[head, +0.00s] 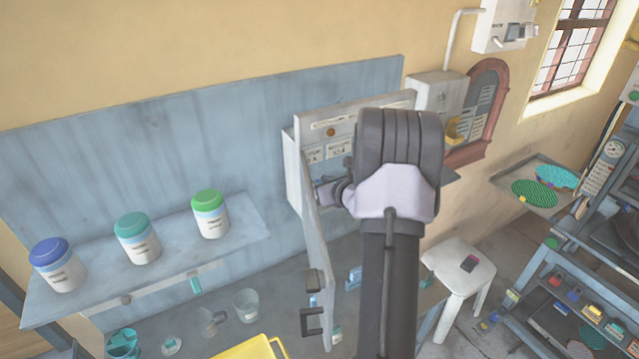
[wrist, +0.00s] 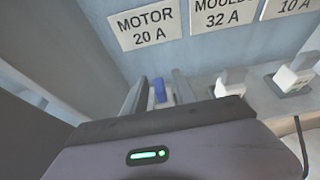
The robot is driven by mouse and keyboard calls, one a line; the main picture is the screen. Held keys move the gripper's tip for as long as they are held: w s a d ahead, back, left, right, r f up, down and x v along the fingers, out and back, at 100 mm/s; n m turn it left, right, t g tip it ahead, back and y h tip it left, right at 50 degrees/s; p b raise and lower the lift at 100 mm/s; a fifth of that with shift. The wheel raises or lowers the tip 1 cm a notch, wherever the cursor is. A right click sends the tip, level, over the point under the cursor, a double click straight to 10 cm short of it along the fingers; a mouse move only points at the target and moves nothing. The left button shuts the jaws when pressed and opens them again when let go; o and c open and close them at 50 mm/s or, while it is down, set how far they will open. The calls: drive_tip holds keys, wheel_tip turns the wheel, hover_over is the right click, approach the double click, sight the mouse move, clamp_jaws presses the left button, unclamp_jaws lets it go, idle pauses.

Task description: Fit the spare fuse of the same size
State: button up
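The grey fuse box (head: 295,170) hangs on the blue wall board with its door (head: 318,240) swung open; my arm hides much of its inside. In the wrist view, labels read MOTOR 20 A (wrist: 145,25), one for 32 A (wrist: 222,14) and one for 10 A (wrist: 290,5). White fuse holders (wrist: 232,82) stand below the 32 A and 10 A labels. My gripper (wrist: 160,84) is inside the box under the MOTOR label. Its fingers are apart, on either side of a small blue piece (wrist: 159,91), with apparent gaps. Its lower part is hidden.
The open door stands close to the left of my arm. A shelf with several lidded jars (head: 210,215) is at left, a yellow tray (head: 250,350) below.

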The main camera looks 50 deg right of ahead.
drive_tip(key=shift+r, duration=0.1)
drive_tip(key=shift+s+r, duration=0.25)
drive_tip(key=v, duration=1.1)
drive_tip(key=shift+s, duration=0.3)
drive_tip(key=shift+a, duration=0.1)
